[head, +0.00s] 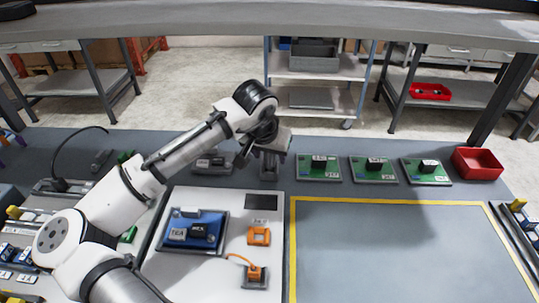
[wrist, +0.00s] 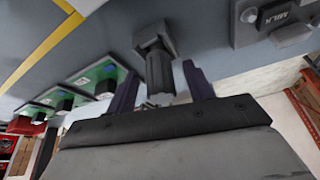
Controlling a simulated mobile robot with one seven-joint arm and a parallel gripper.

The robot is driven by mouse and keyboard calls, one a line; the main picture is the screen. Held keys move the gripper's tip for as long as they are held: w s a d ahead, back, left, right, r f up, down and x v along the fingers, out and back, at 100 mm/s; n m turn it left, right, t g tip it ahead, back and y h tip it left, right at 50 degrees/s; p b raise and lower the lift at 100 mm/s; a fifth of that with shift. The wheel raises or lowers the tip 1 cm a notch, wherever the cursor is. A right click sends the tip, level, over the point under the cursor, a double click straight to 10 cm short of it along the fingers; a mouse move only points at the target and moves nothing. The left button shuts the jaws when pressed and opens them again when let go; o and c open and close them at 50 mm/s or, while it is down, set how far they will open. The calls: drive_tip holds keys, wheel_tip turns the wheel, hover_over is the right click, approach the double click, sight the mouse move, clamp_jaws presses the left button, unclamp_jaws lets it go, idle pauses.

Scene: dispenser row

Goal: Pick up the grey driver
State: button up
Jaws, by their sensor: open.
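The grey driver (wrist: 160,76) stands in a small grey holder (wrist: 151,36) in the wrist view. In the head view the holder (head: 269,174) is at the back of the bench, and the driver is mostly hidden behind my gripper. My gripper (head: 263,150) is open and points down over it. In the wrist view its two dark fingers (wrist: 161,86) lie on either side of the driver's body. A gap shows by at least one finger; whether either touches it I cannot tell.
Left of the holder is a grey fixture (head: 212,163) with a dark block. Right are green boards (head: 318,174) on grey bases and a red bin (head: 477,163). In front are a blue tray (head: 163,246) and orange parts (head: 259,236). The yellow-outlined area (head: 390,245) is clear.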

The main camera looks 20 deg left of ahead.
drive_tip(key=shift+w+f, duration=0.15)
drive_tip(key=shift+f, duration=0.25)
drive_tip(key=shift+c, duration=0.2)
drive_tip(key=c, duration=1)
drive_tip(key=shift+c, duration=0.2)
drive_tip(key=shift+r, duration=0.15)
